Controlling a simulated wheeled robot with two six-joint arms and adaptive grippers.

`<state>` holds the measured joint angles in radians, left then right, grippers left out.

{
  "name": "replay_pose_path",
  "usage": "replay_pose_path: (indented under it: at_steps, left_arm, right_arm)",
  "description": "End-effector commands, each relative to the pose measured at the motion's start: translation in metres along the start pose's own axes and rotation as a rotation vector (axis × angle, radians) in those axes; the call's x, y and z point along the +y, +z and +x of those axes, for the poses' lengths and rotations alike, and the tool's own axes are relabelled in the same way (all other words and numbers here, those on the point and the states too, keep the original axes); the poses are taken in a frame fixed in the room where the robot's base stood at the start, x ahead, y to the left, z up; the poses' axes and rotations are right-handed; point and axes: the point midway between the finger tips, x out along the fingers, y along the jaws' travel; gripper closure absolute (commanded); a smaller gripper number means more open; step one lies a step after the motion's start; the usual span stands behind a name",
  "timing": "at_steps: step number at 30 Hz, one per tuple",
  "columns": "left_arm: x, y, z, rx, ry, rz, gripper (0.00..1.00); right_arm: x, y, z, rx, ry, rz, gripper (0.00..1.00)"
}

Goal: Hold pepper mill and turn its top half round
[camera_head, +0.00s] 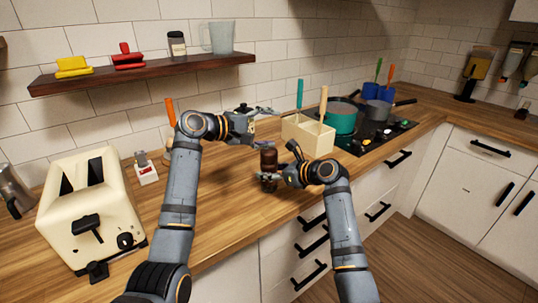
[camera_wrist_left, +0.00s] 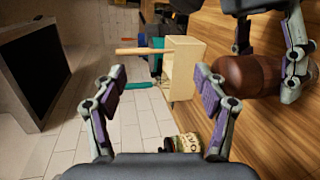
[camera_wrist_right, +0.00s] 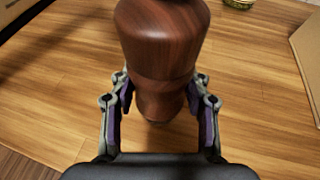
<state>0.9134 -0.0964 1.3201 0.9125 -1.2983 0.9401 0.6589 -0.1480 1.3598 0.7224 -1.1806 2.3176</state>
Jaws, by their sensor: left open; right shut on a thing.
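The pepper mill (camera_head: 268,160) is dark brown wood and stands upright on the counter in the head view. In the right wrist view the mill (camera_wrist_right: 160,50) rises between the fingers, its wider top half above them. My right gripper (camera_head: 272,178) is shut on the mill's lower part; it also shows in the right wrist view (camera_wrist_right: 160,103). My left gripper (camera_head: 268,111) is open and empty, above and behind the mill in the head view. In the left wrist view the mill (camera_wrist_left: 250,76) lies to the right of the open fingers (camera_wrist_left: 157,88), outside them.
A cream utensil box (camera_head: 308,135) stands close behind the mill, with upright handles. A teal pot (camera_head: 341,118) sits on the hob beyond it. A cream toaster (camera_head: 92,205) stands at the left. A wall shelf (camera_head: 150,73) hangs above.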

Motion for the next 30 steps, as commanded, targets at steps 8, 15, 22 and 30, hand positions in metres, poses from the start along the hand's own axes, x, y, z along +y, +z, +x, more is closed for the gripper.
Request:
replay_pose_path:
  at_steps: [8,15,22,30]
  left_arm:
    - [-0.036,0.001,-0.049,0.170,0.242,0.749,0.28]
    - [-0.093,0.003,-0.081,0.299,0.141,1.361,0.28]
    - [-0.113,0.008,-0.093,0.338,0.085,1.628,0.28]
    - [-0.111,0.007,-0.085,0.343,0.083,1.649,0.28]
  right_arm:
    - [0.000,0.000,0.000,0.000,0.000,0.000,1.00]
    - [0.000,0.000,0.000,0.000,0.000,0.000,1.00]
    - [0.000,0.000,0.000,0.000,0.000,0.000,1.00]
    - [0.000,0.000,0.000,0.000,0.000,0.000,1.00]
